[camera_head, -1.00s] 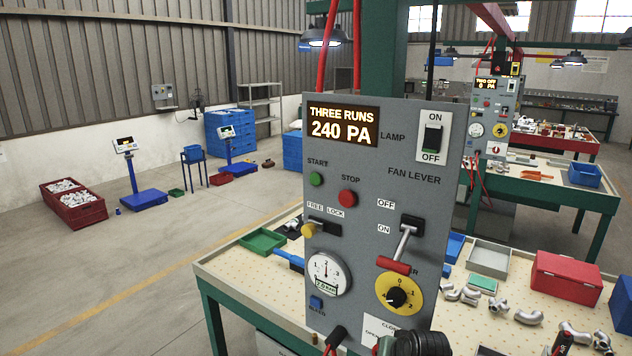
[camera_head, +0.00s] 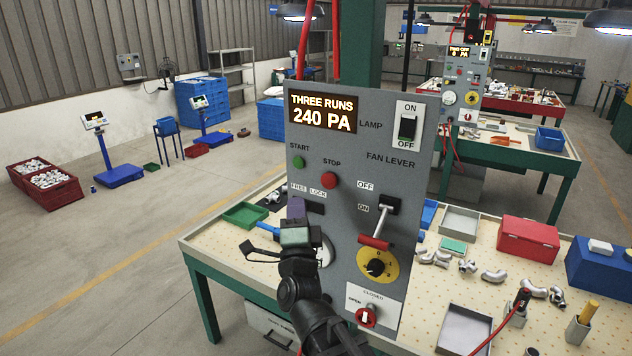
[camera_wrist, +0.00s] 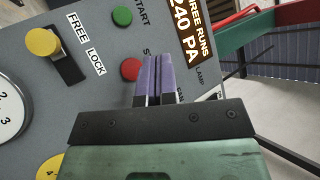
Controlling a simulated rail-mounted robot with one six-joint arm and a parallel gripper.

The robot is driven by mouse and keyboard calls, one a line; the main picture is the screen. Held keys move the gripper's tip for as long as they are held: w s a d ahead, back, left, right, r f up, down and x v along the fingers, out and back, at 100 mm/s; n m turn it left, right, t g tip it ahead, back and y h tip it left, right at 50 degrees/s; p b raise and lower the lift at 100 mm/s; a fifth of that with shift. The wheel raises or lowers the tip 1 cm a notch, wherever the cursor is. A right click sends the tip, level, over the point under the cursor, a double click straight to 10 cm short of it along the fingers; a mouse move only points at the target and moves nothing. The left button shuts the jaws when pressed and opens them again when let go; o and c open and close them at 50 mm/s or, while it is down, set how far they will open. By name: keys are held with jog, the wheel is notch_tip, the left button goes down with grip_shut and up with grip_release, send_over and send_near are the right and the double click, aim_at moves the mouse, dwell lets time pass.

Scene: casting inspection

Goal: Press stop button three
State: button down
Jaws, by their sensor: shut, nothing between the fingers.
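The grey control panel (camera_head: 345,135) shows "THREE RUNS 240 PA" on its display (camera_head: 322,113). The red round stop button (camera_head: 329,180) sits under the STOP label, below and right of the green start button (camera_head: 299,162). My gripper (camera_head: 296,202) is shut and empty in front of the panel's left side, lower left of the stop button in the head view. I cannot tell the gap to the panel.
A yellow-knobbed free/lock lever (camera_wrist: 43,41) is at the left in the wrist view. The red-handled fan lever (camera_head: 376,240) sticks out right of my gripper. A yellow dial (camera_head: 377,266) and red knob (camera_head: 366,317) are below. The workbench (camera_head: 225,246) holds trays and pipe fittings.

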aim_at(329, 180)
jog(key=shift+w, duration=0.1)
jog(key=w+d, duration=0.4)
jog(key=w, duration=0.3)
jog(key=shift+w+d, duration=0.15)
jog(key=shift+w, duration=0.1)
jog(key=shift+w, duration=0.1)
dwell(2.0)
jog(key=shift+w+d, duration=0.2)
jog(key=shift+w, duration=0.05)
jog(key=shift+w+d, duration=0.25)
jog(key=shift+w, duration=0.2)
dwell(0.6)
dwell(0.4)
jog(key=shift+s+a, duration=0.45)
jog(key=shift+s, duration=0.35)
